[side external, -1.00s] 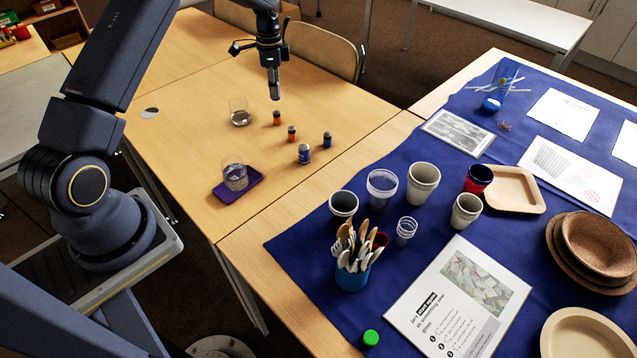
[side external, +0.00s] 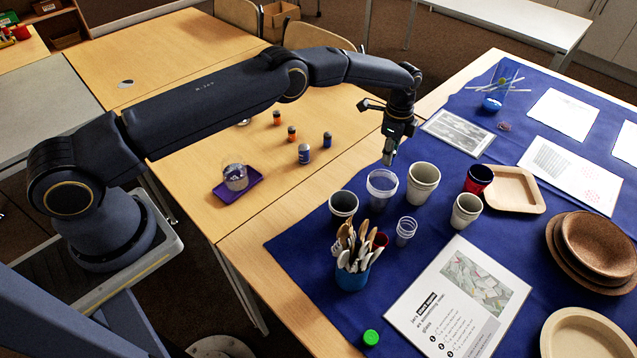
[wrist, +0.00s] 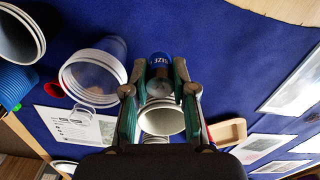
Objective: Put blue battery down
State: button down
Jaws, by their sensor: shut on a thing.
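My gripper (side external: 389,152) is shut on a blue battery. In the wrist view, the blue battery (wrist: 159,62) with pale lettering and a silvery end sits between my fingertips (wrist: 161,76). In the side view the fingertips are in the air, just above and behind the clear cup (side external: 382,184), and the held battery is hard to make out. Two more blue batteries, a larger one (side external: 304,154) and a smaller one (side external: 327,139), stand on the wooden table, beside two orange batteries (side external: 277,118) (side external: 291,133).
A glass stands on a purple tray (side external: 250,188). White cups (side external: 423,178), a red-and-blue cup (side external: 478,179) and a utensil holder (side external: 352,276) crowd the blue cloth (side external: 310,247) below. A square tan plate (side external: 515,190) is empty. My arm hides most of a second glass.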

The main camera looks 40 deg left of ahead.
notch_tip(320, 180, down, 8)
jog(key=shift+r, duration=0.1)
dwell(0.4)
jog(key=c, duration=0.9)
grip_release()
jog(key=shift+c, duration=0.2)
